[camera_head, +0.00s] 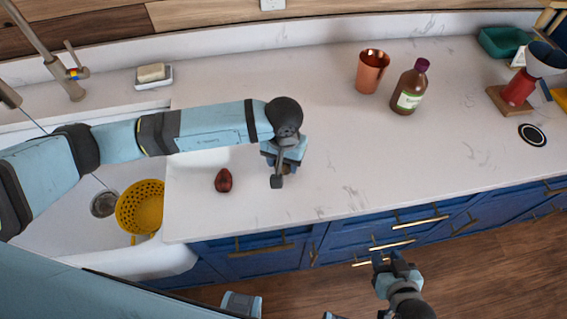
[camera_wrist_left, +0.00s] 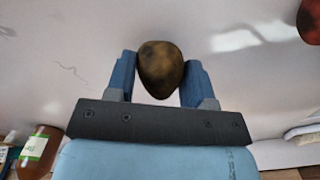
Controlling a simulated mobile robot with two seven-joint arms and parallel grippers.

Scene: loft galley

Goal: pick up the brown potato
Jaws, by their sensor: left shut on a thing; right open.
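The brown potato (camera_wrist_left: 160,70) sits between the two fingers of my left gripper (camera_wrist_left: 158,80) in the left wrist view, and the fingers are shut on it from both sides. In the head view my left gripper (camera_head: 283,170) is over the white counter, and the potato is mostly hidden under it. I cannot tell whether the potato touches the counter. My right gripper (camera_head: 393,268) is open and empty, in front of the blue cabinets and over the wooden floor.
A dark red object (camera_head: 223,180) lies on the counter (camera_head: 330,130) left of my left gripper. The sink with a yellow colander (camera_head: 140,207) is further left. A copper cup (camera_head: 372,71) and a brown bottle (camera_head: 411,87) stand behind to the right. The counter's middle is clear.

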